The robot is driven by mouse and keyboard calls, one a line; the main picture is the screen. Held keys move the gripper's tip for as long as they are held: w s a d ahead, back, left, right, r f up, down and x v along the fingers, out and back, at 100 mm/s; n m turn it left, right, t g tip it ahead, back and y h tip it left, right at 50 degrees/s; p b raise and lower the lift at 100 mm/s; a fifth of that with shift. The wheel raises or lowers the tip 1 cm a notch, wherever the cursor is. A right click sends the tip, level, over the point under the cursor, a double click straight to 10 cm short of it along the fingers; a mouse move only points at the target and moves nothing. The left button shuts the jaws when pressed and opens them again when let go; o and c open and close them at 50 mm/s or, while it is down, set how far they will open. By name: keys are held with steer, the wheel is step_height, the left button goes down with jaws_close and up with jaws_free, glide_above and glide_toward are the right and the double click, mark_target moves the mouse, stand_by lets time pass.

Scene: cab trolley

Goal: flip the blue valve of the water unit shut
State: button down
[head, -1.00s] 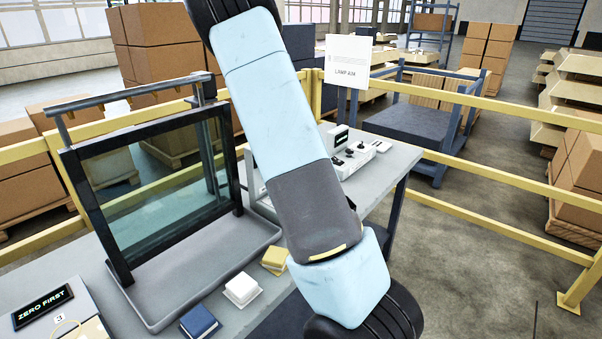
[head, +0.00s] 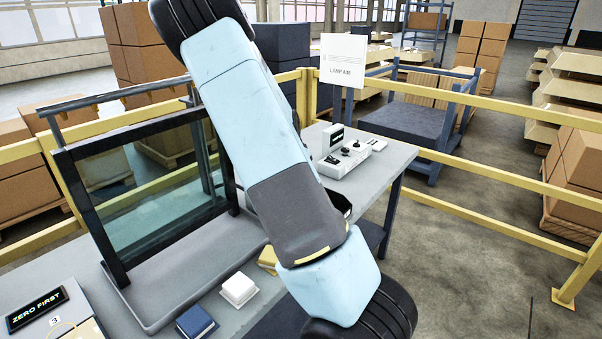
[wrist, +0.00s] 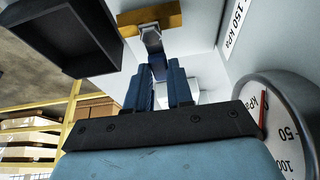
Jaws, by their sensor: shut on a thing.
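In the wrist view, my gripper (wrist: 156,88) has its two blue fingers pointing up the picture, shut on the blue valve lever (wrist: 157,66). Only a short part of the lever shows between and beyond the fingertips. It joins a grey metal stem (wrist: 151,36) on a brass pipe (wrist: 150,19) against the pale panel of the water unit. A round gauge (wrist: 280,125) sits close on the right, its red needle near the 0 mark. In the head view my arm crosses the middle, and neither the gripper nor the valve shows.
A dark open box shape (wrist: 60,42) is at upper left in the wrist view. A "150 kPa" label (wrist: 240,22) is on the panel. In the head view, a framed glass pane (head: 150,195) stands left on the bench, and a yellow rail (head: 480,178) runs behind.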

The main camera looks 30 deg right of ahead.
steer(key=c, duration=1)
jaws_free()
steer(key=shift+r, duration=0.1)
steer(key=v, duration=1.3)
steer(key=shift+r, duration=0.2)
steer(key=shift+s, duration=0.15)
steer(key=s+a+r+n+t+y, duration=0.1)
steer(key=s+a+r+n, duration=0.3)
steer(key=s, duration=0.6)
steer(key=s+a+r+n+t+y, duration=0.1)
steer(key=s+a+r+n, duration=0.3)
steer(key=s+a, duration=0.4)
steer(key=s+a+r+n+t+y, duration=0.2)
steer(key=s+a+r+n, duration=0.3)
steer(key=s, duration=0.7)
steer(key=shift+s+a+n, duration=0.35)
steer(key=shift+a+n, duration=0.25)
steer(key=shift+a, duration=0.4)
